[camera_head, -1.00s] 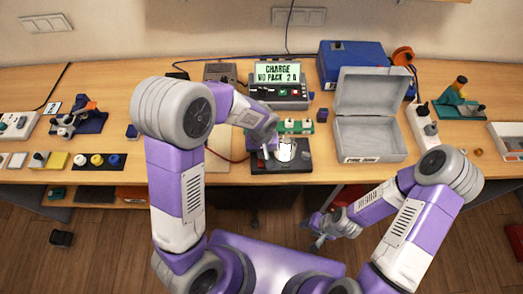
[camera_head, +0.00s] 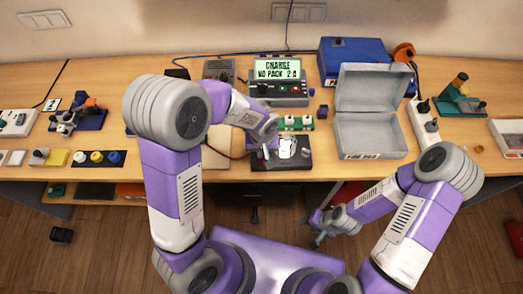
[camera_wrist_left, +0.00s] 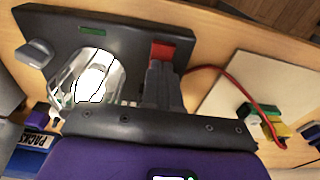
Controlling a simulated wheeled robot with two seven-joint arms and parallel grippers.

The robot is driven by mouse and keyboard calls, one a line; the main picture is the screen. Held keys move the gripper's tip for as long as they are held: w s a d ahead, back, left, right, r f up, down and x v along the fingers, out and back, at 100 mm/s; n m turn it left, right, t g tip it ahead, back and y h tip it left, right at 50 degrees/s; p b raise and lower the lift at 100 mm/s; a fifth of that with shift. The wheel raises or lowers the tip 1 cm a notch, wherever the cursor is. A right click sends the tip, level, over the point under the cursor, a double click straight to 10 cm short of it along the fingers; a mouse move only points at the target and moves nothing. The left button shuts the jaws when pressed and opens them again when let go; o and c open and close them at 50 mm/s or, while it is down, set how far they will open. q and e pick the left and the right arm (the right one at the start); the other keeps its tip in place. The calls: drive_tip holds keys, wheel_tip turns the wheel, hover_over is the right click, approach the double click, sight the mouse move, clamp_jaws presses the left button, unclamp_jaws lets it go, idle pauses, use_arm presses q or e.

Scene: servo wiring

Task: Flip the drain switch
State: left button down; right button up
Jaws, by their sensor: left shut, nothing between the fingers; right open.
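The black drain panel (camera_head: 298,164) sits near the table's front edge and carries a glowing bulb (camera_head: 287,148). In the left wrist view the panel (camera_wrist_left: 125,32) shows a red switch (camera_wrist_left: 161,50), a small green strip (camera_wrist_left: 92,30), a grey knob (camera_wrist_left: 36,52) and the lit bulb (camera_wrist_left: 92,75) under a clear cover. My left gripper (camera_wrist_left: 162,72) is shut and empty, its fingertips right by the red switch; I cannot tell whether they touch. In the head view my left gripper (camera_head: 265,152) is at the panel's left side. My right gripper (camera_head: 318,226) is open, in front of the table.
A charger (camera_head: 279,92) behind reads "CHARGE NO PACK 2 A". A green block (camera_head: 295,124) with white knobs sits just behind the panel. An open grey box (camera_head: 371,133) stands to the right. A pale mat (camera_wrist_left: 240,85) and red cable (camera_wrist_left: 235,82) lie beside the panel.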

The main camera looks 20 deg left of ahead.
use_arm(q)
drive_tip(key=r+p, duration=0.2)
drive_tip(key=r, duration=0.1)
drive_tip(key=r+p, duration=0.1)
drive_tip(key=shift+w+r, duration=0.25)
drive_tip(key=shift+r, duration=0.05)
wheel_tip(320, 180, up, 9)
drive_tip(key=w, duration=0.1)
drive_tip(key=shift+a+r+p, duration=0.15)
drive_tip(key=shift+a+p, duration=0.1)
drive_tip(key=shift+p, duration=0.15)
